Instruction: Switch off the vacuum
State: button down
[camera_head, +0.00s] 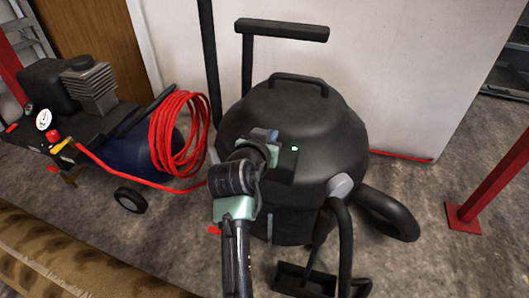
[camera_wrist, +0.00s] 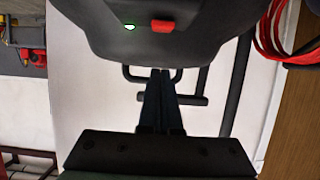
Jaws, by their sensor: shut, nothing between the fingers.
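The vacuum (camera_head: 320,120) is a large black canister with a domed lid and a top handle (camera_head: 300,78). A small green light (camera_head: 295,148) glows on its control panel. In the wrist view the green light (camera_wrist: 130,27) sits beside a red switch (camera_wrist: 162,26) on the dark housing. My gripper (camera_wrist: 160,72) is shut and empty, its fingertips below the red switch in that picture. In the head view my gripper (camera_head: 268,138) is over the lid's front, left of the green light, and the switch is hidden behind it. Contact cannot be told.
A compressor (camera_head: 60,100) with a coiled red hose (camera_head: 178,135) stands at left. The vacuum's black hose (camera_head: 385,212) and floor nozzle (camera_head: 305,280) are at front right. A red post (camera_head: 495,175) stands at right, a rolled rug (camera_head: 60,265) at lower left. A white wall (camera_head: 400,60) is behind.

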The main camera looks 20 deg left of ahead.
jog(key=shift+s+f+b, duration=0.15)
jog(key=shift+f+b, duration=0.4)
jog(key=shift+f, duration=0.45)
jog(key=shift+s+f+b, duration=0.1)
jog(key=shift+f+b, duration=0.45)
jog(key=shift+f, duration=0.4)
jog(key=shift+s+f+b, duration=0.1)
jog(key=shift+f+b, duration=0.5)
jog(key=shift+b, duration=0.1)
jog(key=shift+s+f+t+b, duration=0.1)
jog(key=shift+f+t+b, duration=0.4)
jog(key=shift+t+b, duration=0.55)
jog(key=shift+d+r+g+p, duration=0.1)
jog(key=shift+r+g+p, duration=0.15)
jog(key=shift+r+p, duration=0.55)
jog(key=r+p, duration=0.3)
jog(key=r, duration=0.1)
jog(key=shift+s+r, duration=0.15)
jog(key=shift+s, duration=0.05)
jog(key=f+p+v, duration=0.2)
jog(key=p+v, duration=0.2)
jog(key=v, duration=0.5)
jog(key=shift+s, duration=0.7)
